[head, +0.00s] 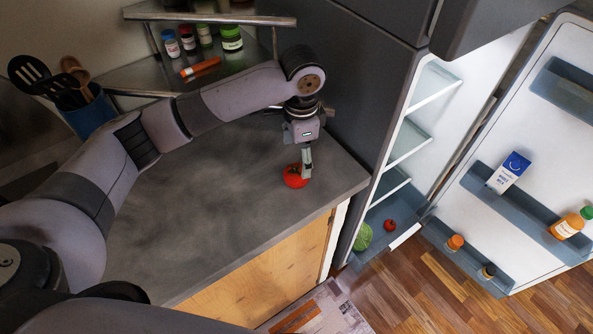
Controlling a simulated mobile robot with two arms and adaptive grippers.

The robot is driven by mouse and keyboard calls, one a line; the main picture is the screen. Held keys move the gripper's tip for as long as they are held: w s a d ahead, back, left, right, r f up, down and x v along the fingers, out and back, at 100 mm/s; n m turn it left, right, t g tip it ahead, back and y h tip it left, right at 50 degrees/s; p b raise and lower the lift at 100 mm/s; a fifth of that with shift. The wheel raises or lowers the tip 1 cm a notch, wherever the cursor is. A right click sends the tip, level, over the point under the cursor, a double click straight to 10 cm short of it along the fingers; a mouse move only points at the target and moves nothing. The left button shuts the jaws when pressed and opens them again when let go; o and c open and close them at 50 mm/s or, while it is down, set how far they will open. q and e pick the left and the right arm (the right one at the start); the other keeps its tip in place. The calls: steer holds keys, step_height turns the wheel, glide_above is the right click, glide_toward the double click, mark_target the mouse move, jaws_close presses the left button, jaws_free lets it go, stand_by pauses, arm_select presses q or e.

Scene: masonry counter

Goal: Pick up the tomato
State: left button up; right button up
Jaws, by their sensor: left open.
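A red tomato (292,178) rests on the grey counter (215,205), near its right end. My left gripper (306,165) is open and points down at the tomato, with a finger in front of the tomato's right side. The other finger is hard to make out, and I cannot tell whether the gripper touches the tomato. A second, smaller red tomato (389,226) lies in the bottom of the open fridge. My right gripper does not show.
The fridge door (535,130) stands open at the right, with a carton (508,172) and bottles in its racks. A green round vegetable (363,237) lies in the fridge bottom. Spice jars stand on the corner shelf (160,75) behind my arm. A blue utensil holder (88,117) stands at left.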

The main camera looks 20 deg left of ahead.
mark_target(298, 169)
arm_select(q)
step_height(298, 169, down, 3)
steer(key=shift+w+r, duration=0.1)
steer(key=shift+r, duration=0.1)
steer(key=shift+a+f+p, duration=0.1)
steer(key=shift+f+p, duration=0.15)
steer(key=shift+p, duration=0.1)
step_height(298, 169, down, 4)
steer(key=shift+a+r+p, duration=0.1)
steer(key=shift+r+p, duration=0.05)
steer(key=shift+p, duration=0.5)
steer(key=shift+f, duration=0.45)
steer(key=c, duration=1.3)
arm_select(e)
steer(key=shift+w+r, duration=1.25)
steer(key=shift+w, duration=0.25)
